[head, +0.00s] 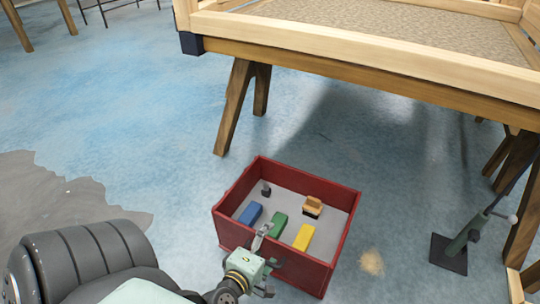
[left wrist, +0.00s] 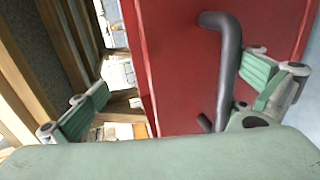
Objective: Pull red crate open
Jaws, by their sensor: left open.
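The red crate (head: 235,233) sits on the blue floor in the head view, open at the top, with several small coloured things inside. My left gripper (head: 270,248) is at its near wall. In the left wrist view the red crate face (left wrist: 175,75) carries a dark bent bar handle (left wrist: 229,70). The left gripper's fingers (left wrist: 180,92) are spread, with the handle between them, closer to the right finger. Whether a finger touches the handle, I cannot tell. My right gripper is not in view.
A wooden trestle table (head: 380,57) with a raised frame stands behind the crate. Inside the crate lie a blue block (head: 250,214), a green block (head: 278,223) and a yellow block (head: 303,237). A dark stand (head: 455,250) is at right. The floor left of the crate is clear.

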